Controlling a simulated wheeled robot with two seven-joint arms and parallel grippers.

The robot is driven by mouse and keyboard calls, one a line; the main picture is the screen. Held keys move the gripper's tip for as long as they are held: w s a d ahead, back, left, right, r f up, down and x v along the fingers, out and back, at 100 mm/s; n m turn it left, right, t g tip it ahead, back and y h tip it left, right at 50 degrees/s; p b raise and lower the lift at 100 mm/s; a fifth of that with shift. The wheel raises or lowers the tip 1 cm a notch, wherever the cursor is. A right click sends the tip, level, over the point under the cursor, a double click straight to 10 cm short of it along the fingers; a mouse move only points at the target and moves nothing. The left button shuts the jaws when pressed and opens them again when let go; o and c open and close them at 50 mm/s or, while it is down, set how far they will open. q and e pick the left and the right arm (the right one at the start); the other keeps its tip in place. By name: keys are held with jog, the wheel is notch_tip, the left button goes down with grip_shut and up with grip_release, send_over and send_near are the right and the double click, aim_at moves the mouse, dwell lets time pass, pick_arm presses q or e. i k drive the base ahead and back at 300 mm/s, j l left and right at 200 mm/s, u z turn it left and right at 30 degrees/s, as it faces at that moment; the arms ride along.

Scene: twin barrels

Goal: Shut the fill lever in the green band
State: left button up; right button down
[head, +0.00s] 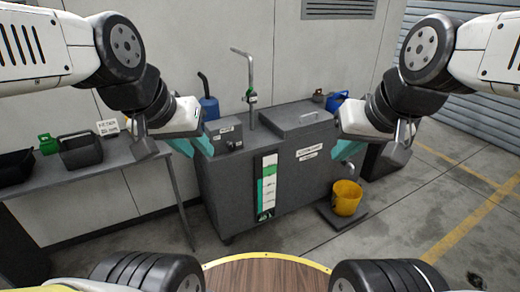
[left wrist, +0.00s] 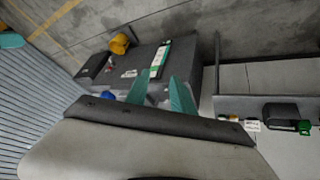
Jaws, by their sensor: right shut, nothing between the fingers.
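A grey cabinet (head: 225,190) stands ahead of me with a tall gauge strip (head: 269,180) on its front. The strip has white and green parts. It also shows in the left wrist view (left wrist: 159,60). I cannot make out which part is the fill lever. My left gripper (head: 193,147) is open and empty by the cabinet's left top corner; its teal fingers are apart in the left wrist view (left wrist: 161,92). My right gripper (head: 348,150) is shut and empty near the right side.
A labelled box (head: 225,135) sits on the cabinet's left top, and a grey lid (head: 300,121) on its right. A yellow bucket (head: 346,197) stands on a floor slab at the right. A side table (head: 110,163) at left holds containers. Open floor lies right.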

aim_at(245, 99)
jog(key=i+l, duration=0.1)
jog(key=i, duration=0.45)
jog(key=i+l+z, duration=0.15)
jog(key=i, duration=0.45)
